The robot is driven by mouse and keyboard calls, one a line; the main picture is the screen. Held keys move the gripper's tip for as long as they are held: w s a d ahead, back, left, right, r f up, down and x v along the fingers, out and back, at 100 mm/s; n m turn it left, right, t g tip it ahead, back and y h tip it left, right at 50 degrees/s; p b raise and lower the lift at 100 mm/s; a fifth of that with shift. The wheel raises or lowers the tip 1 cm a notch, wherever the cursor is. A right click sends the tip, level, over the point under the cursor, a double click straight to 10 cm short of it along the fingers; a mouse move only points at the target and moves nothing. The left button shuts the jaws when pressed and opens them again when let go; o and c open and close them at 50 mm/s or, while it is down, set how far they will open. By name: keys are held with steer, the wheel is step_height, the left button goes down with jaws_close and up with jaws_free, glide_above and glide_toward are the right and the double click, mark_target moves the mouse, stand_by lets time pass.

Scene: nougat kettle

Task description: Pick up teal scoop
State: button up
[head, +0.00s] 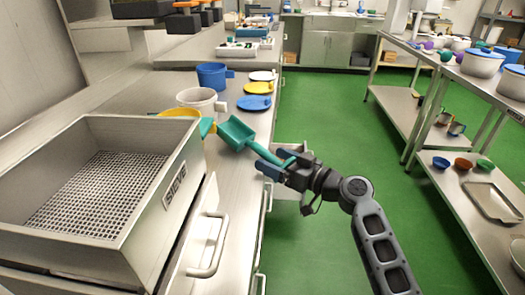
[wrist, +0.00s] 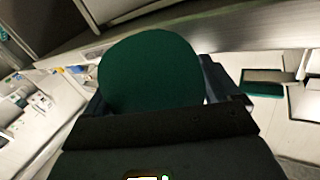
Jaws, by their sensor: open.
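The teal scoop (head: 238,133) is near the right edge of the steel counter in the head view, its handle reaching right toward my gripper. My gripper (head: 275,163) is open at that edge, with its blue-grey fingers around or beside the handle; contact cannot be told. In the wrist view a dark green rounded part (wrist: 152,70), seemingly the scoop's, fills the space between the finger parts. My gripper's dark body hides what lies below it there.
A steel sieve box (head: 170,190) stands at left, close to the scoop. A white tub (head: 200,98), a blue tub (head: 211,75) and a yellow lid (head: 258,87) lie behind it. A steel shelf rack (head: 410,105) stands at right. Green floor lies open between.

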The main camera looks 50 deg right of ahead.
steer(key=shift+w, duration=0.25)
steer(key=shift+c, duration=0.4)
steer(key=c, duration=1.3)
